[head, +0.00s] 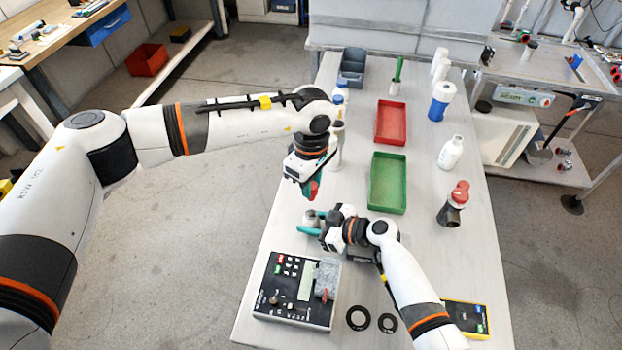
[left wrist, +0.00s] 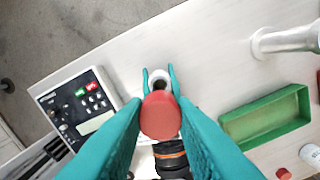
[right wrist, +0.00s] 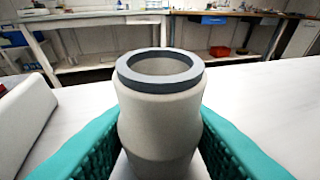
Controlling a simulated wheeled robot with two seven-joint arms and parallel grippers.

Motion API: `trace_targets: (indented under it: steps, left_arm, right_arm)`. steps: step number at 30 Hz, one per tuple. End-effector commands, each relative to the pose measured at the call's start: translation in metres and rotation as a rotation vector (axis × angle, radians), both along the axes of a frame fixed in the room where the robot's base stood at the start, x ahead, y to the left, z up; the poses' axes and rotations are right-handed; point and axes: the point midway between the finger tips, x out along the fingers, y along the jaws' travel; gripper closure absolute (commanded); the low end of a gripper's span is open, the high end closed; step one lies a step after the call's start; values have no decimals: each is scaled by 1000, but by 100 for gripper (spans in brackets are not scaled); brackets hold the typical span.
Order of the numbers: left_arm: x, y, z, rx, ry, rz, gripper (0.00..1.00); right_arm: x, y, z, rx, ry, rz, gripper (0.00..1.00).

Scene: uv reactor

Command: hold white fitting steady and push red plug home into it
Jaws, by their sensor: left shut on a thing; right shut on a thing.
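The red plug (head: 313,190) is held in my left gripper (head: 310,186), in the air above the table. In the left wrist view the plug shows as a round red disc (left wrist: 161,115) between the teal fingers. The white fitting (head: 310,219) stands upright on the table, low and in front of the plug in the head view. My right gripper (head: 309,223) is shut around its body. In the right wrist view the fitting (right wrist: 160,120) has an open mouth with a dark grey ring (right wrist: 160,68), and no plug is in it. Plug and fitting are apart.
A control box (head: 296,290) stands left of my right arm. Two black rings (head: 358,318) lie near the front edge. A green tray (head: 388,182), red tray (head: 391,122), white bottle (head: 451,152) and red-capped grey pipe piece (head: 455,205) are further right.

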Motion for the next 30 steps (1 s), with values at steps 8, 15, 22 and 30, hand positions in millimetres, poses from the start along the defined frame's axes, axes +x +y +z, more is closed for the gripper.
trace_targets:
  steps: [8,15,22,30]
  left_arm:
    - [-1,0,-23,0,2,0,97]
    - [0,0,-45,0,1,0,97]
    - [0,0,-52,1,0,0,97]
    - [0,0,-52,1,-1,0,97]
  right_arm:
    - [0,0,0,0,0,0,86]
    - [0,0,0,0,0,0,86]
    - [0,0,0,0,0,0,86]
    - [0,0,0,0,0,0,86]
